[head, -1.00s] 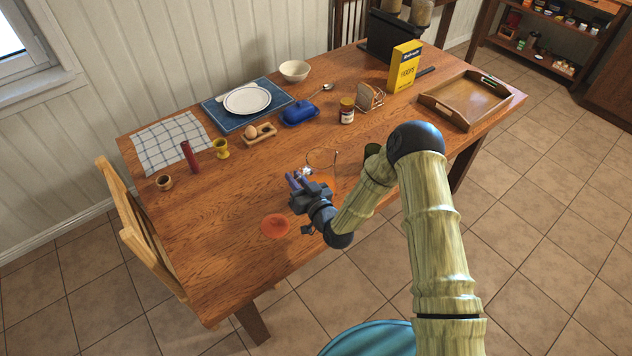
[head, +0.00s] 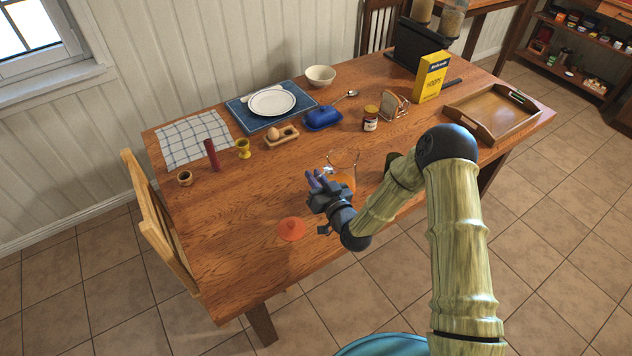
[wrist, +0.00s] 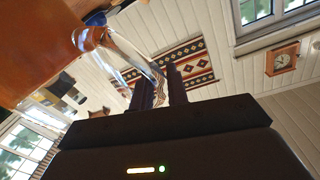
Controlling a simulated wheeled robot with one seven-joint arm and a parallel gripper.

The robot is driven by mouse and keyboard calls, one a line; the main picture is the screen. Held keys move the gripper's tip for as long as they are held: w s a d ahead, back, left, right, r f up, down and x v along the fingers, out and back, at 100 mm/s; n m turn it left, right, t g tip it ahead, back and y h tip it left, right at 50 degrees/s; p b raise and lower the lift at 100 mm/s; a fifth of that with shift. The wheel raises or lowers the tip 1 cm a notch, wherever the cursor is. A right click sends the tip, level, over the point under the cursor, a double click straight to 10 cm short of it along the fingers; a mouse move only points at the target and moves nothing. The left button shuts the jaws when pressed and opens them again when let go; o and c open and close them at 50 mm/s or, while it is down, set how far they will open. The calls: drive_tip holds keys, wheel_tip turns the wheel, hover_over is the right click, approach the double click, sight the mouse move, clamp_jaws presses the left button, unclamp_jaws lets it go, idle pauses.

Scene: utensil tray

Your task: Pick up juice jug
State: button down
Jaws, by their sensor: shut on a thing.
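The juice jug (head: 343,183) is clear glass with orange juice in its lower part, near the front middle of the table, partly hidden by my gripper. My gripper (head: 318,179) is at its left side in the head view. In the wrist view, the glass jug (wrist: 135,58) fills the upper left, with its clear handle between the two dark fingers of my gripper (wrist: 160,85). My gripper is shut on the jug. The head view does not clearly show whether the jug's base touches the table.
The wooden table (head: 235,225) is bare at front left. An orange-red round thing (head: 291,229) lies in front of my gripper. A wooden tray (head: 492,112) is at right.

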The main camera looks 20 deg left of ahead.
drive_tip(key=shift+r+b, duration=0.35)
drive_tip(key=shift+r, duration=3.45)
